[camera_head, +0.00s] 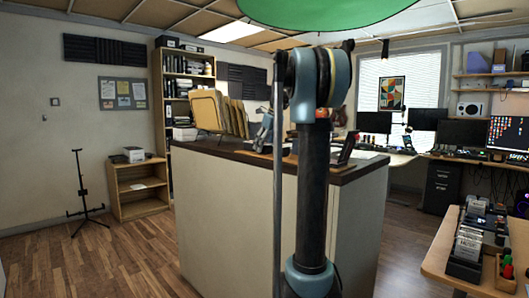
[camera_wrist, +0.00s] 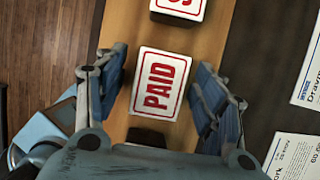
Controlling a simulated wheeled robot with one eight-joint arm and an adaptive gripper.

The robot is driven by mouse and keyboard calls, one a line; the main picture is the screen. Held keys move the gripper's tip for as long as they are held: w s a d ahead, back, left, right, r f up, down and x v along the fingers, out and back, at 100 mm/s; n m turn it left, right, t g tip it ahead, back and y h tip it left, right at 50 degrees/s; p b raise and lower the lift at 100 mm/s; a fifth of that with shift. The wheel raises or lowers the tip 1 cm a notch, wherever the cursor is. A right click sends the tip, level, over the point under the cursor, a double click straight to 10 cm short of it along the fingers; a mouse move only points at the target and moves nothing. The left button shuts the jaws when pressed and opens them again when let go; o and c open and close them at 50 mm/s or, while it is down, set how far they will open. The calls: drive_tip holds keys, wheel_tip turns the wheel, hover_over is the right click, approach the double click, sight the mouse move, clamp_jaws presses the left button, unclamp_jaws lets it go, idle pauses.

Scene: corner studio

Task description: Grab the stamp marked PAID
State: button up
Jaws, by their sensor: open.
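The stamp marked PAID (camera_wrist: 160,84) shows in the wrist view as a white block with red lettering in a red frame. It stands on a tan wooden strip (camera_wrist: 118,20). My gripper (camera_wrist: 155,70) is open, with one blue-grey finger on each side of the stamp and a gap on both sides. I cannot tell how far the fingertips are above or beside it. In the head view my gripper (camera_head: 264,133) is at the counter top, partly behind my arm; the PAID stamp cannot be made out there.
Another red-and-white stamp (camera_wrist: 180,8) stands just beyond, cut off by the top edge. A dark object (camera_wrist: 147,137) lies on the near side. Printed papers (camera_wrist: 306,150) lie at right. Upright folders (camera_head: 208,110) and a dark stand (camera_head: 343,148) are on the counter (camera_head: 228,153).

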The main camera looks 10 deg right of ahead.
drive_tip(key=c, duration=1.2)
drive_tip(key=shift+o, duration=0.2)
drive_tip(key=shift+r, duration=0.1)
